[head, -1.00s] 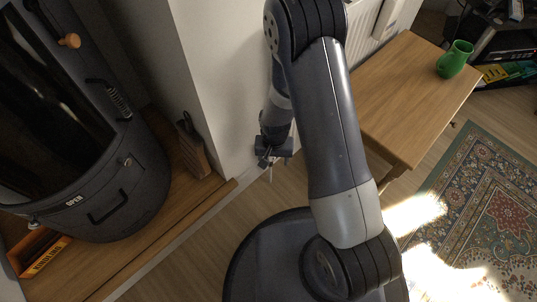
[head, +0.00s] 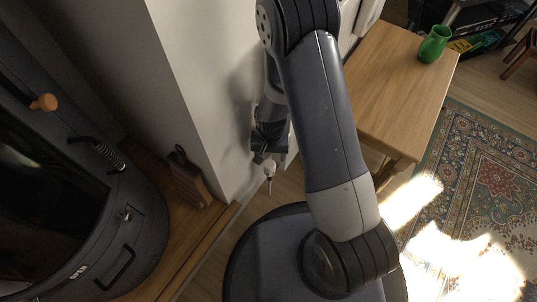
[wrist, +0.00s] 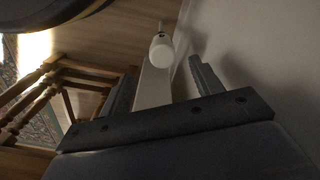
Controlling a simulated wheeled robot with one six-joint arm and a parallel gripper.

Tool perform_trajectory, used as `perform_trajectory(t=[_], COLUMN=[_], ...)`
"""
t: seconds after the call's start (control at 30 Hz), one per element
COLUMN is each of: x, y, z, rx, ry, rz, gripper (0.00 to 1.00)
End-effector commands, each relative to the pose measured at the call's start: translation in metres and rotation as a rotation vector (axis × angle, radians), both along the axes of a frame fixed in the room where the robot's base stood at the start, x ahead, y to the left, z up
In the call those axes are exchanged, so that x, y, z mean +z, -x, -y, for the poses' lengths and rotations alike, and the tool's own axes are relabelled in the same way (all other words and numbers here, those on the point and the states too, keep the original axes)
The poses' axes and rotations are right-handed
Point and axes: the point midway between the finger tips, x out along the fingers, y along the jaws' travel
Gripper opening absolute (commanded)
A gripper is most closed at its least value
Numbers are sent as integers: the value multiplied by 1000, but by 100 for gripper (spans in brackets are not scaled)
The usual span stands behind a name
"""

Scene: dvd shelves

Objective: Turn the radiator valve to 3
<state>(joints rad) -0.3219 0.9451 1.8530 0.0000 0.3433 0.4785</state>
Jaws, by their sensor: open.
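The radiator valve (wrist: 161,48) shows in the wrist view as a small white rounded head on a thin stem, beyond my fingertips and close to the wall. My gripper (wrist: 160,68) is open and empty, with one finger on each side of the line to the valve. The two look apart. In the head view, my gripper (head: 265,157) points down beside the wall, and the small white valve (head: 269,170) shows just below its tips. The valve's number marks are too small to read.
The pale wall (head: 205,90) runs close beside my gripper. A wooden table (head: 395,90) with a green mug (head: 434,44) stands at right, near a patterned rug (head: 490,180). A dark stove (head: 80,220) and a wooden block (head: 188,180) are at left. A white strip (wrist: 153,88) shows between my fingers.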

Motion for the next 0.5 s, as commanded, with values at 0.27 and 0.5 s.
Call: perform_trajectory(t=[0.27, 0.5], x=[-24, -71], y=[1, 1], z=[0, 0], rx=[0, 0], ry=[1, 0], rz=[-4, -4], gripper=[62, 62])
